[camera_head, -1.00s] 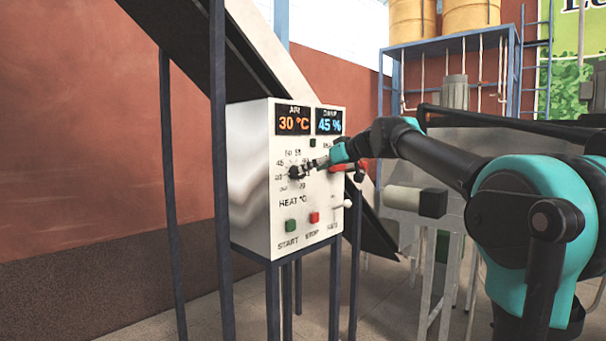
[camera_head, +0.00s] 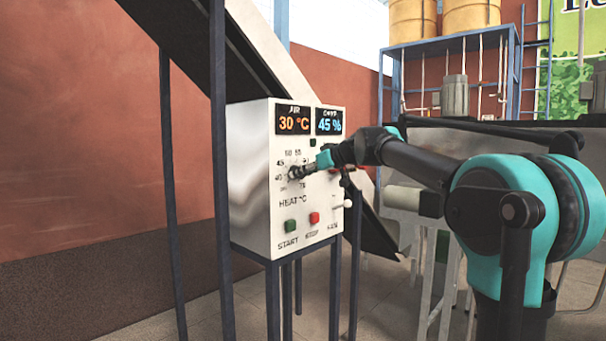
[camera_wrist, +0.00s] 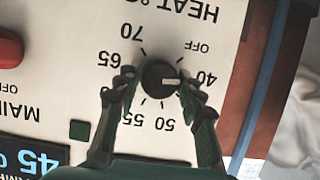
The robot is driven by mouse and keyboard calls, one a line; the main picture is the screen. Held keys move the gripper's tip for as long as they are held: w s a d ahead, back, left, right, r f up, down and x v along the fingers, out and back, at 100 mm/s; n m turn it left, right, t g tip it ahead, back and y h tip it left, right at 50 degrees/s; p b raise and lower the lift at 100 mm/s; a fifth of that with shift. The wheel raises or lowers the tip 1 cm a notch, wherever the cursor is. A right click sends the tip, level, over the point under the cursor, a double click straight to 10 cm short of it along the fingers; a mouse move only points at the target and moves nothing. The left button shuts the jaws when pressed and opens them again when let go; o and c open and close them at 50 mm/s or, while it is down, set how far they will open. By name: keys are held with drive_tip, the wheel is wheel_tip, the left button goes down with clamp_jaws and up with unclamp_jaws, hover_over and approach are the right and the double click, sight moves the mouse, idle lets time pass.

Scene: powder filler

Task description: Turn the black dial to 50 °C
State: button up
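The round black dial (camera_wrist: 158,78) sits on the white control panel (camera_wrist: 75,45). Its white pointer points right in the wrist view, at about the 40 mark. The scale is upside down there, with 50 (camera_wrist: 167,124) below the dial. My gripper (camera_wrist: 156,86) has one finger on each side of the dial, with a visible gap at the left finger. The right fingertip is close to the dial's edge; contact is unclear. In the head view my gripper (camera_head: 301,172) covers most of the dial. The air display (camera_head: 293,121) reads 30 °C.
The blue display (camera_head: 328,122) reads 45 %. Green start (camera_head: 291,226) and red stop (camera_head: 314,218) buttons sit lower on the panel. A red control (camera_wrist: 8,48) lies left of the dial in the wrist view. A dark post (camera_head: 219,200) stands left of the panel.

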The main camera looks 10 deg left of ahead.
drive_tip(key=c, duration=0.4)
drive_tip(key=shift+w+d+f+m+g+y, duration=0.1)
drive_tip(key=shift+m+g+y, duration=0.7)
drive_tip(key=shift+m, duration=1.1)
drive_tip(key=shift+m+g+y, duration=0.45)
drive_tip(key=shift+m+y, duration=0.6)
drive_tip(key=shift+m, duration=0.85)
drive_tip(key=shift+w+d+f+m+g+y, duration=0.1)
drive_tip(key=shift+m+g+y, duration=0.7)
drive_tip(key=shift+m, duration=1.1)
drive_tip(key=shift+t+y, duration=0.25)
drive_tip(key=o, duration=1.2)
